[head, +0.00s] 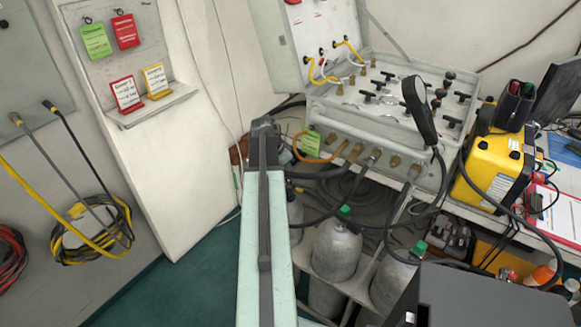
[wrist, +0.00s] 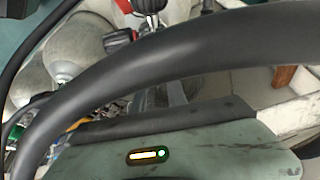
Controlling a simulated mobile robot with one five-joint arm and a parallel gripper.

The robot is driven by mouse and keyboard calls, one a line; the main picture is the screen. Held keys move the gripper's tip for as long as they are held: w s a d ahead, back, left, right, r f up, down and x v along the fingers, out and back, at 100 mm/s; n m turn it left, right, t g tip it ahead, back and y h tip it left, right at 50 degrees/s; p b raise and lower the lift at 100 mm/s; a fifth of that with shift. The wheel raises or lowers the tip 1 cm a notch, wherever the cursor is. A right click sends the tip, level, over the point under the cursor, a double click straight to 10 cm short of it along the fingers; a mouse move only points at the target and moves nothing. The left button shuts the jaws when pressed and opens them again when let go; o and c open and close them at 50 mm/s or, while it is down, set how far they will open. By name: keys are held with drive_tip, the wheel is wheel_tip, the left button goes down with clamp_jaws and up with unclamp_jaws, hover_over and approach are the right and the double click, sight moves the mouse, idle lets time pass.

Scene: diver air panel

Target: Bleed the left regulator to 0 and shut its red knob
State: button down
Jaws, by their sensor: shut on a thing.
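In the wrist view, my gripper (wrist: 165,95) shows as a pale green housing with a small light and dark parts ahead of it. A thick black hose (wrist: 190,50) crosses close in front. It hides most of the jaws and what they are shut on. Beyond the hose is a metal regulator fitting (wrist: 150,8) with a black knob (wrist: 118,40) beside it. A bit of red (wrist: 122,5) shows at the top edge, too cut off to name. In the head view my arm hides the gripper and the left regulator. No gauge reading is legible.
Grey cylinders (head: 338,250) with green-topped valves stand in a rack under the air panel (head: 350,112). Black hoses loop in front of them. A yellow case (head: 493,165) stands at right. Coiled hoses hang on the left wall. The green floor is clear at lower left.

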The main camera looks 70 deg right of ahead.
drive_tip(key=n, duration=0.1)
drive_tip(key=n+t, duration=0.1)
drive_tip(key=n, duration=0.2)
drive_tip(key=shift+s+a+n+t, duration=0.1)
drive_tip(key=shift+a+n+t, duration=0.2)
drive_tip(key=shift+t, duration=0.1)
drive_tip(key=n+t, duration=0.1)
drive_tip(key=n, duration=0.1)
drive_tip(key=n+t, duration=0.1)
drive_tip(key=n, duration=0.2)
drive_tip(key=shift+s+d, duration=0.15)
drive_tip(key=shift+s, duration=0.05)
drive_tip(key=n+t, duration=0.1)
drive_tip(key=n, duration=0.4)
drive_tip(key=shift+s+d+y, duration=0.1)
drive_tip(key=shift+d+y, duration=0.05)
drive_tip(key=shift+y, duration=0.15)
drive_tip(key=shift+s+d+n+t+y, duration=0.1)
drive_tip(key=shift+n+t+y, duration=0.3)
drive_tip(key=shift+n, duration=0.7)
drive_tip(key=shift+d+n+t+y, duration=0.1)
drive_tip(key=shift+n+t+y, duration=0.25)
drive_tip(key=shift+n, duration=0.75)
drive_tip(key=c, duration=1.3)
unclamp_jaws()
drive_tip(key=shift+s, duration=0.1)
